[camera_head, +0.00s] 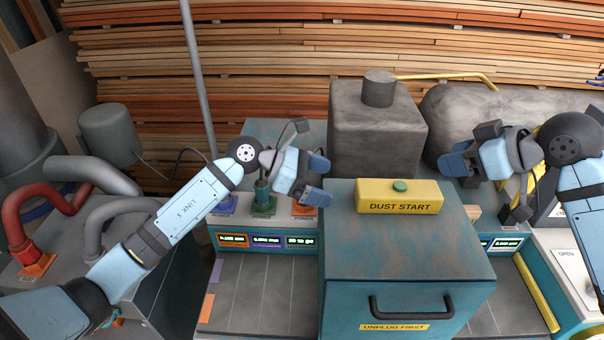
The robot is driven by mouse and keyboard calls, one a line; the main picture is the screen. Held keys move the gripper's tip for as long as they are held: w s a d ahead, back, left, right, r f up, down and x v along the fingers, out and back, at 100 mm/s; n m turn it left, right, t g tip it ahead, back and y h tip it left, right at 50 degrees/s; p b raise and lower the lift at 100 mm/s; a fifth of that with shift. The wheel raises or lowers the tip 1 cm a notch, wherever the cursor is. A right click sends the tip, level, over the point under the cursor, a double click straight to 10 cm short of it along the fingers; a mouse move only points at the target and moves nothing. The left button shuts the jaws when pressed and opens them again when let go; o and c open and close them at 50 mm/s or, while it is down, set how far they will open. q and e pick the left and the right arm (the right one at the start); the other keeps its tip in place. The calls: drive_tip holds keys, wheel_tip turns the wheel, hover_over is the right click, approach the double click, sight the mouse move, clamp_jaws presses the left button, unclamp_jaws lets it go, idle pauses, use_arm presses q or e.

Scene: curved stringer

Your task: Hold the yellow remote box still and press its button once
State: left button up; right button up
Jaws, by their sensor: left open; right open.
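The yellow remote box (398,202) lies on top of the teal cabinet, its long face reading "DUST START". A green round button (400,186) sits on its top. My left gripper (318,180) is open to the left of the box, its fingers apart and near the box's left end without visibly touching it. My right gripper (456,162) is open and empty, up and to the right of the box, clear of it. Nothing covers the box or its button.
The teal cabinet (400,250) has a dark handle (412,306) and an "UNPLUG FIRST" label. A grey block-shaped machine (376,130) stands behind the box. Small lit displays (266,240) line the bench at left. A red hose (30,205) curves at far left.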

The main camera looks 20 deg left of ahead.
sight(356, 193)
use_arm(q)
drive_tip(key=x, duration=0.8)
drive_tip(key=shift+d+f, duration=0.1)
drive_tip(key=shift+d, duration=0.25)
drive_tip(key=c, duration=1.2)
use_arm(e)
clamp_jaws()
idle(0.3)
